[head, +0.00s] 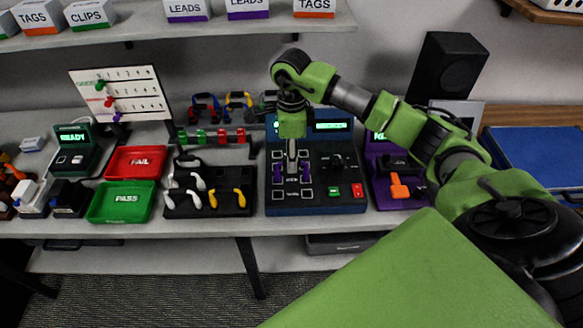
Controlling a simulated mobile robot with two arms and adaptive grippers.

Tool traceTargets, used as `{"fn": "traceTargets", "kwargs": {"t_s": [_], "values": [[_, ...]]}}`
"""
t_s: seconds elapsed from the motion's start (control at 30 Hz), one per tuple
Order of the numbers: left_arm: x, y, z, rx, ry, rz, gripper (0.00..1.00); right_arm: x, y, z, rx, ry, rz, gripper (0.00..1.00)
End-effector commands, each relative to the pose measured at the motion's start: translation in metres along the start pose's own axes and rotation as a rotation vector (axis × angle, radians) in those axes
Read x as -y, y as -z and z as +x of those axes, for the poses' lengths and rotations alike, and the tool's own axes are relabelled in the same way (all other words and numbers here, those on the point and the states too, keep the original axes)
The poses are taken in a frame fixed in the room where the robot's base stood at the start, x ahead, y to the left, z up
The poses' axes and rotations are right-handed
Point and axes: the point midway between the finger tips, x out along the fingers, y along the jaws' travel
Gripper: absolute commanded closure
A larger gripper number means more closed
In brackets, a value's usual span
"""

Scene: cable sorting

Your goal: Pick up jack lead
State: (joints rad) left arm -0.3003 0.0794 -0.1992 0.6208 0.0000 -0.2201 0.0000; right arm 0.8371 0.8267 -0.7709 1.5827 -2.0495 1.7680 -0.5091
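My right gripper (291,160) points down over the dark blue test panel (340,208), in the middle of the bench. Purple parts (278,172) sit on the panel close to both sides of its tip. I cannot tell whether they touch the gripper or whether it is open or shut. No lead can be clearly picked out as the jack lead. Looped leads with red (206,105) and yellow (239,101) parts hang on the rack at the back. A black holder (178,210) carries white and yellow curved leads. My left gripper is not in view.
A red FAIL tray (136,163) and a green PASS tray (122,202) lie left of the holder. A purple unit (386,194) with an orange part stands right of the panel. A black speaker (447,68) stands behind my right arm. A shelf with labelled boxes hangs above.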

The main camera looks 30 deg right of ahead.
Motion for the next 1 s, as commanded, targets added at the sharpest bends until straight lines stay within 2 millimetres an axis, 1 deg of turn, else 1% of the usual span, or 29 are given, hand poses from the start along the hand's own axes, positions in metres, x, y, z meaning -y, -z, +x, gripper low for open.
{"fn": "traceTargets", "kwargs": {"t_s": [0.03,0.1,0.2,0.43,0.47,0.5,0.57,1.0], "values": [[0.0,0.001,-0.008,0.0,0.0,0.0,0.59,-0.002,0.0,0.004,0.0,-0.005,0.0,0.68],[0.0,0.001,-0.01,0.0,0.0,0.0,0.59,-0.001,0.0,0.013,-0.001,-0.003,0.001,0.68],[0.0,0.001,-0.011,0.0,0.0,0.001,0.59,-0.001,0.0,0.021,0.001,-0.001,0.001,0.68],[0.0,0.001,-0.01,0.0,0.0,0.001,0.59,0.0,0.0,0.023,0.001,0.0,0.0,0.68],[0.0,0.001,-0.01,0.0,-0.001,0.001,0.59,0.0,0.0,0.023,0.001,0.0,0.0,0.76],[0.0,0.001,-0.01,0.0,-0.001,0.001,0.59,0.0,0.0,0.023,0.001,0.0,0.0,0.86],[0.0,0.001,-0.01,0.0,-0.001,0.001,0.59,0.0,0.0,0.023,0.001,0.0,0.0,1.0],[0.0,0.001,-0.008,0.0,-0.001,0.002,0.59,0.001,-0.001,0.02,0.002,0.002,0.0,1.0]]}}
